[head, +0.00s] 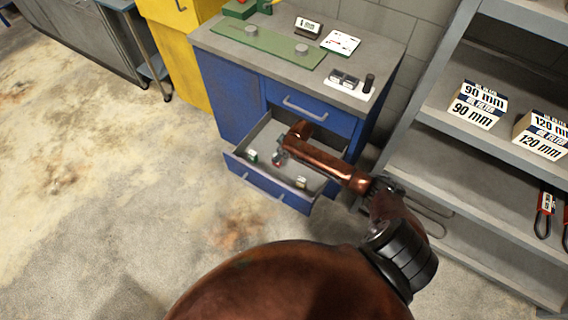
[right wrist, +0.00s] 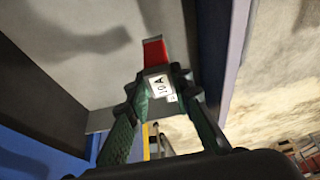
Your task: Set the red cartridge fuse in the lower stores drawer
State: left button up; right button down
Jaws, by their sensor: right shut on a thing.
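The red cartridge fuse (right wrist: 153,52) has a white label reading 10 A. My right gripper (right wrist: 156,92) is shut on it, with a green finger on each side of the label. In the head view the right gripper (head: 279,156) is small, pointing down inside the open lower drawer (head: 265,190) of the blue cabinet. A bit of red shows at its tip. I cannot tell whether the fuse touches the drawer floor. My left gripper is not in view.
A small green and white item (head: 252,156) lies left in the drawer, and a small pale yellowish item (head: 301,183) lies right. The upper drawer (head: 308,106) is shut above. A grey shelf unit (head: 430,150) stands close on the right. The floor in front is clear.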

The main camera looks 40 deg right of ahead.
aim_at(278, 166)
notch_tip(278, 166, down, 5)
jog(key=shift+b, duration=0.5)
notch_tip(278, 166, down, 3)
jog(key=shift+f+b, duration=0.1)
jog(key=shift+b, duration=0.35)
jog(key=shift+f, duration=0.25)
jog(key=shift+r, duration=0.1)
jog(key=c, duration=2)
grip_release()
jog(key=shift+f, duration=0.2)
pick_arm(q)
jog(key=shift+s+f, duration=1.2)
pick_arm(e)
jog(key=shift+o, duration=1.4)
jog(key=shift+r, duration=0.1)
